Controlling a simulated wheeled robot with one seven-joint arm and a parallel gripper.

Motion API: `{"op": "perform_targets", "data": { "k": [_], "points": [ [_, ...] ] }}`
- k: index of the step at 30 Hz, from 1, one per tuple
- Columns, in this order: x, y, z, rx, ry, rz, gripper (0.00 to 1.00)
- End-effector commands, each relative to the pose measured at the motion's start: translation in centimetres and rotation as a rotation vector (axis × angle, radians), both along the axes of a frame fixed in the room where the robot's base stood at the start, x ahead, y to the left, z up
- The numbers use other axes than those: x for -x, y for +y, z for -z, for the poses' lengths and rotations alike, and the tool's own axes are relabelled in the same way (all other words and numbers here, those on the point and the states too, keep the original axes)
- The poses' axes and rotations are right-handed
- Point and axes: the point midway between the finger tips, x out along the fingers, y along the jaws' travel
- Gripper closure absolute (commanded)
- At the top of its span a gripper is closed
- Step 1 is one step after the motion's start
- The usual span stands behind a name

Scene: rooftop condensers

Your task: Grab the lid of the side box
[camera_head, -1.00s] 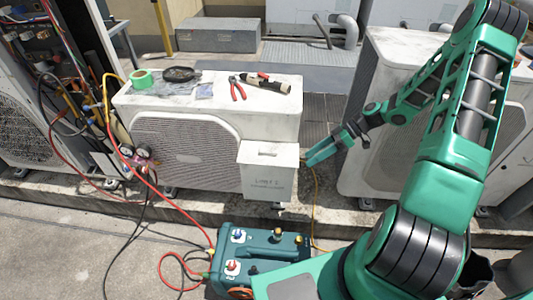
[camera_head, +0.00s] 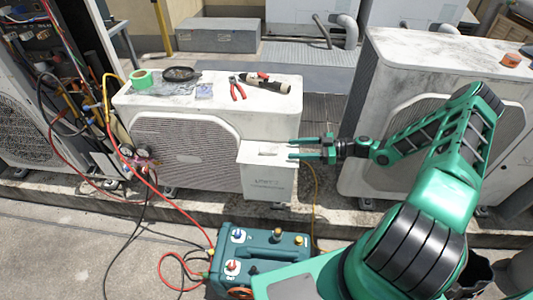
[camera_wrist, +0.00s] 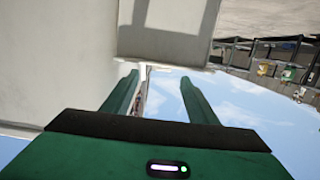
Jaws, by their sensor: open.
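The side box (camera_head: 268,183) is a pale box with dark lettering on its front, at the right end of the middle condenser. Its lid (camera_head: 262,153) is the flat pale top with a dark slot-like mark. My gripper (camera_head: 291,148) is open and level, its green fingers pointing left at the lid's right edge. The fingertips seem to overlap that edge; I cannot tell whether they touch it. In the wrist view the open fingers (camera_wrist: 158,76) have nothing clearly between them. A pale surface lies beyond them, and I cannot tell whether it is the lid.
The middle condenser (camera_head: 185,150) carries green tape (camera_head: 142,79), a dark round dish (camera_head: 180,74), red pliers (camera_head: 237,88) and a torch-like tool (camera_head: 265,83). Another condenser (camera_head: 420,110) stands behind my arm. A teal pump unit (camera_head: 260,258) and red hoses lie in front.

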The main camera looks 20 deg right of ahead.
Motion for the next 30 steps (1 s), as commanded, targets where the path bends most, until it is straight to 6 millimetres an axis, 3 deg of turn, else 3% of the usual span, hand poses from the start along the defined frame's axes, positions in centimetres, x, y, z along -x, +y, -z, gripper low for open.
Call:
{"op": "perform_targets", "data": {
  "k": [4, 11, 21, 29, 30],
  "points": [
    [-0.8, 2.1, 0.3, -0.001, 0.002, -0.002, 0.47],
    [-1.4, 3.5, 0.5, -0.001, 0.002, -0.001, 0.47],
    [-3.0, 7.4, 0.9, -0.001, 0.002, -0.001, 0.47],
    [-3.2, 7.7, 1.0, 0.001, 0.003, 0.0, 0.47],
    [-3.2, 7.7, 1.0, 0.001, 0.003, 0.0, 0.56]
  ]
}}
